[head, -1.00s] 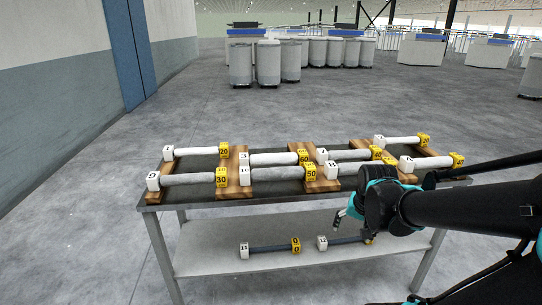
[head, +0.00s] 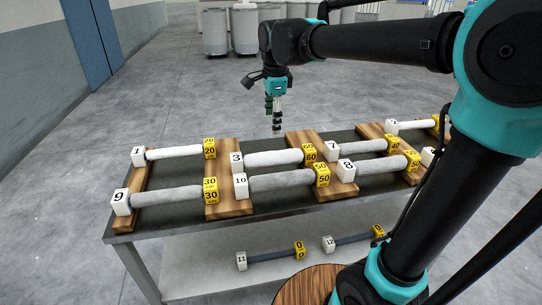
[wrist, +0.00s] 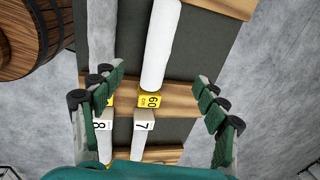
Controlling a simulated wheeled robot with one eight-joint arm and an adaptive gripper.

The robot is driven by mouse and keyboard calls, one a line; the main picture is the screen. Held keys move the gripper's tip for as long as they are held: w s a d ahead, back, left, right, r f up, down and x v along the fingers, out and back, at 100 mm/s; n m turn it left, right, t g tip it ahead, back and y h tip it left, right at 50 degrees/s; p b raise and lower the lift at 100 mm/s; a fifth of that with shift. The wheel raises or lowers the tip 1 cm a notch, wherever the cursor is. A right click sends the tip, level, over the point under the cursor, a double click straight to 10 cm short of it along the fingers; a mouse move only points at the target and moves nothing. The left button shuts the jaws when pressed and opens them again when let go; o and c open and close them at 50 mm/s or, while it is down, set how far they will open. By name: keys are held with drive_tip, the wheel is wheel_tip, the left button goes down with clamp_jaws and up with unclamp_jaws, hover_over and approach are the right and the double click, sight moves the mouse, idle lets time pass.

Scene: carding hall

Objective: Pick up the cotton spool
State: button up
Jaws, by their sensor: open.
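Several pale cotton spools lie in two rows on wooden racks on the table. The spool between white block 3 and yellow block 60 (head: 272,158) is thick and white; it also shows in the wrist view (wrist: 161,42). Spools with blocks 1 and 20 (head: 175,152), 9 and 30 (head: 167,195), 10 and 50 (head: 281,180), 7 and 40 (head: 362,147) lie around it. My gripper (head: 274,125) points down above the back of the table. In the wrist view my gripper (wrist: 153,78) is open and empty, its fingers either side of the 60 end, apparently above it.
The dark table top (head: 310,204) has a lower shelf (head: 200,272) with two dark spools (head: 270,256). A round wooden top (head: 305,286) stands close in front; a barrel (wrist: 28,40) shows in the wrist view. Grey cans (head: 244,35) stand behind across open floor.

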hover_over(272, 155)
drive_tip(key=s, duration=0.1)
wheel_tip(272, 155, down, 10)
drive_tip(key=shift+a+f, duration=0.1)
drive_tip(key=shift+f, duration=0.1)
drive_tip(key=shift+w+f, duration=0.15)
drive_tip(key=shift+f, duration=0.8)
drive_tip(key=shift+w+f, duration=0.2)
drive_tip(key=shift+f, duration=0.8)
drive_tip(key=shift+w+f, duration=0.15)
drive_tip(key=shift+f, duration=0.8)
drive_tip(key=c, duration=1.4)
drive_tip(key=shift+r, duration=0.1)
